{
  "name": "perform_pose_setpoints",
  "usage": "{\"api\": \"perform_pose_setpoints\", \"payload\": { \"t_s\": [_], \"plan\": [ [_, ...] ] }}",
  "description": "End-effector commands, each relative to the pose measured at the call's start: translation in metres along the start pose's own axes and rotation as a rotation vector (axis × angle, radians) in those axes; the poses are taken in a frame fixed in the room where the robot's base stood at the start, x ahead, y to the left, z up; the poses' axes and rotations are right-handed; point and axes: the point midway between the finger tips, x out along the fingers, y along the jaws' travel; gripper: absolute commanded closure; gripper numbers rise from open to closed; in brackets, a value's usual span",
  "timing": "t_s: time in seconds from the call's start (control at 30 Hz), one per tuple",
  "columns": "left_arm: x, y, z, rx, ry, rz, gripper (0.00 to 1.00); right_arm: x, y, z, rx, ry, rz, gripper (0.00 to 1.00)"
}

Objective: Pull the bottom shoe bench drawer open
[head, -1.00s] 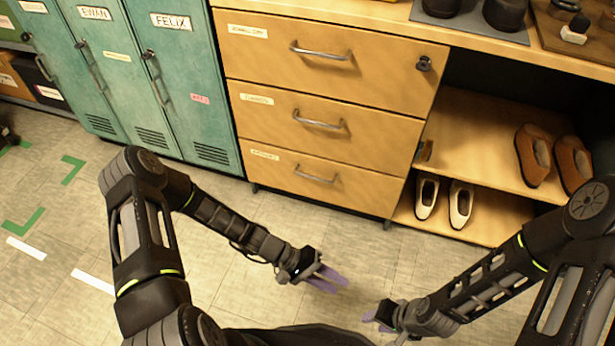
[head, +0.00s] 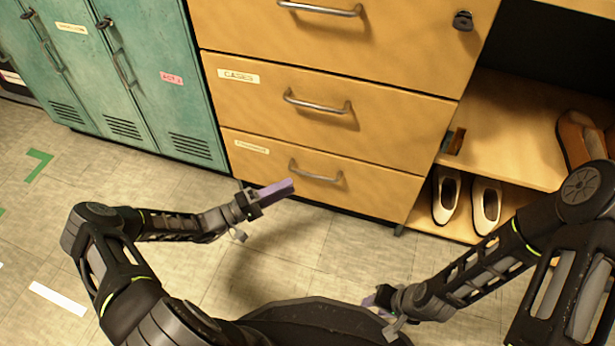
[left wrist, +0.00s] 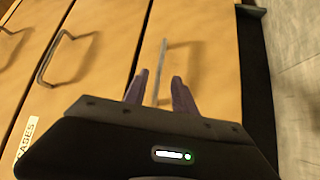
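The bottom drawer (head: 380,190) of the wooden shoe bench is closed, its front flush with the drawers above. Its metal bar handle (head: 316,177) is just beyond my left gripper (head: 285,187), which points at it from the left and front. In the left wrist view the two purple fingers (left wrist: 159,90) are apart, and the handle (left wrist: 162,65) lines up between their tips. I cannot tell whether the handle is inside the fingers or still beyond them. My right gripper (head: 375,299) hangs low over the floor, away from the bench, its fingers mostly hidden.
The middle drawer (head: 390,125), labelled CASES, and the top drawer (head: 400,45) with a lock (head: 462,20) are closed. Teal lockers (head: 150,80) stand left of the bench. White shoes (head: 485,205) sit on the low shelf at right. Floor before the drawers is clear.

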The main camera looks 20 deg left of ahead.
Motion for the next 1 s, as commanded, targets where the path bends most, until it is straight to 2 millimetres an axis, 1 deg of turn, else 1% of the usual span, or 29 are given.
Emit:
{"api": "perform_pose_setpoints", "payload": {
  "t_s": [0.17,0.4,0.5,0.63,0.87,1.0],
  "plan": [
    [0.019,-0.002,0.001,0.000,-0.003,0.001,0.67,0.006,0.002,-0.001,0.001,0.001,-0.001,0.64],
    [0.057,-0.002,0.001,-0.001,-0.003,0.001,0.67,0.016,0.006,-0.002,0.002,0.002,-0.003,0.64],
    [0.068,-0.002,0.001,-0.001,-0.003,0.000,0.67,0.018,0.007,-0.002,0.002,0.002,-0.004,0.64],
    [0.074,-0.001,0.001,-0.001,-0.002,-0.001,0.67,0.018,0.007,-0.002,0.002,0.002,-0.004,0.64],
    [0.075,0.000,0.001,-0.001,-0.001,-0.001,0.67,0.018,0.006,-0.002,0.002,0.002,-0.004,0.64],
    [0.075,0.000,0.001,-0.001,-0.002,-0.001,0.78,0.018,0.007,-0.002,0.002,0.002,-0.004,0.64]
  ]
}}
